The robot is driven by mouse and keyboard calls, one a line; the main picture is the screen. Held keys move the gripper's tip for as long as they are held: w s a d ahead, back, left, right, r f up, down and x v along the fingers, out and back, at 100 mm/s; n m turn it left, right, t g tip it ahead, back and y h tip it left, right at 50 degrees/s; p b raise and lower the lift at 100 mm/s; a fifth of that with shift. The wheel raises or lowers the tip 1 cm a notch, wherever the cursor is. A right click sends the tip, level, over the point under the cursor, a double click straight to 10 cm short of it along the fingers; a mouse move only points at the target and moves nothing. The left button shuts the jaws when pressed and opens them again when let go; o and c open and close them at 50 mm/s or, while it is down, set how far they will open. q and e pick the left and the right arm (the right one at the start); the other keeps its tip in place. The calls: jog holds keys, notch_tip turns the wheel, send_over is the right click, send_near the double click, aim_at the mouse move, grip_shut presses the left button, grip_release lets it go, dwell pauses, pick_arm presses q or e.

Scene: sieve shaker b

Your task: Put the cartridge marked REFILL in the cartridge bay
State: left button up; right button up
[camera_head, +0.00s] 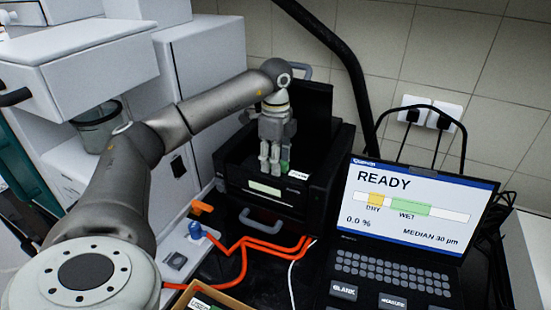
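A black box unit (235,170) with a raised lid stands at the centre back. It has a small lit display on its front and a handle below. I cannot make out a marked cartridge bay, and the inside of the box is largely hidden. My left gripper (270,168) points down over the box opening. I cannot tell whether the fingers hold the green piece. No REFILL marking is readable. My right gripper is not in view.
A laptop (415,215) reading READY stands at the right. Orange cable (243,262) loops in front of the box. A cardboard tray (232,303) with a labelled dark item is cut off at the bottom edge. A white machine (205,70) stands behind on the left.

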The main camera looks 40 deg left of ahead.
pick_arm(q)
jog(key=shift+r, duration=0.4)
notch_tip(320, 180, up, 5)
jog(key=shift+w+b, duration=0.1)
jog(key=shift+b, duration=0.6)
notch_tip(320, 180, up, 6)
jog(key=p, duration=0.2)
jog(key=shift+r, duration=0.25)
dwell(0.3)
